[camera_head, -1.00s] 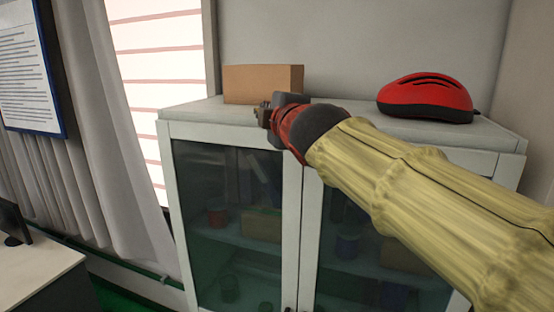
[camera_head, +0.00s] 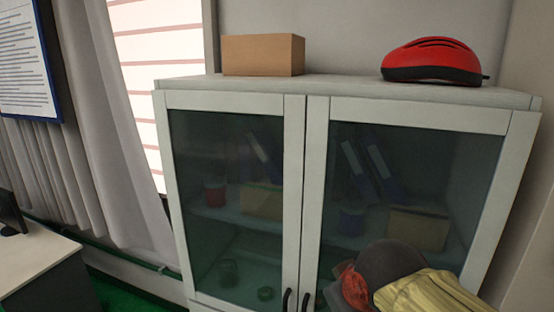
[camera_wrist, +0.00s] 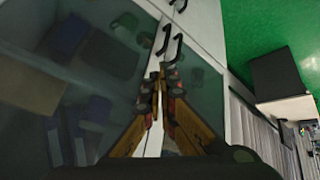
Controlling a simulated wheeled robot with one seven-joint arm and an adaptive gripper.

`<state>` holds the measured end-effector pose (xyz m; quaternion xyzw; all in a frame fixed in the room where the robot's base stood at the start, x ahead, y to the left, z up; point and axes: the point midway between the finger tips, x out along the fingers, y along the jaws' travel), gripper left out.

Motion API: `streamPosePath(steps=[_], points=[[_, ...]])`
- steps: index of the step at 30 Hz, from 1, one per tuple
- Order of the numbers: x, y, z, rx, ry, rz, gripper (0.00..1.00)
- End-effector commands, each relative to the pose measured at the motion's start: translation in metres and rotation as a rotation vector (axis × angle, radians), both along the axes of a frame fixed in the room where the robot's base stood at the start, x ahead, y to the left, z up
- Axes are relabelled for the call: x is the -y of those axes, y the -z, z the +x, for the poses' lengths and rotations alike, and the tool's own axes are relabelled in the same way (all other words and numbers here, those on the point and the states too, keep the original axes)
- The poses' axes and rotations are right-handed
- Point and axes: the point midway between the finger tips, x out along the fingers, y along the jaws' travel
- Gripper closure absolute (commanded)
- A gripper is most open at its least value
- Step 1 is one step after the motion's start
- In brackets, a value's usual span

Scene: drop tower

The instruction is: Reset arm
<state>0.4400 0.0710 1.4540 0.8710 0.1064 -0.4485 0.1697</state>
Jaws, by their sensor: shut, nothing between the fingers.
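My arm, in a yellow sleeve, shows at the bottom right of the head view, in front of the cabinet's right glass door. In the wrist view my gripper (camera_wrist: 158,80) has its fingers together with nothing between them. It points toward the front of the cabinet (camera_head: 305,190), near the dark door handles (camera_wrist: 172,45). In the head view the fingertips are not clearly seen.
On the cabinet top stand a cardboard box (camera_head: 263,55) and a red helmet (camera_head: 433,60). Both glass doors are shut, with binders and boxes behind them. A desk (camera_head: 30,262) is at the left, beside a grey curtain (camera_head: 110,150). Green floor (camera_wrist: 260,35) shows in the wrist view.

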Motion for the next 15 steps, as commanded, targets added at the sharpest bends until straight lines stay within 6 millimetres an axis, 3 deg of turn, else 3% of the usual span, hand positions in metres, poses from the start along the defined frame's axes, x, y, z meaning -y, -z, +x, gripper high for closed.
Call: streamPosePath(steps=[1,6,12,15], points=[[0.009,0.038,-0.021,-0.040,0.049,0.028,1.00],[0.031,0.126,-0.086,-0.158,0.196,0.112,1.00],[0.049,0.205,-0.132,-0.192,0.289,0.164,1.00],[0.058,0.226,-0.142,-0.171,0.319,0.174,1.00]])
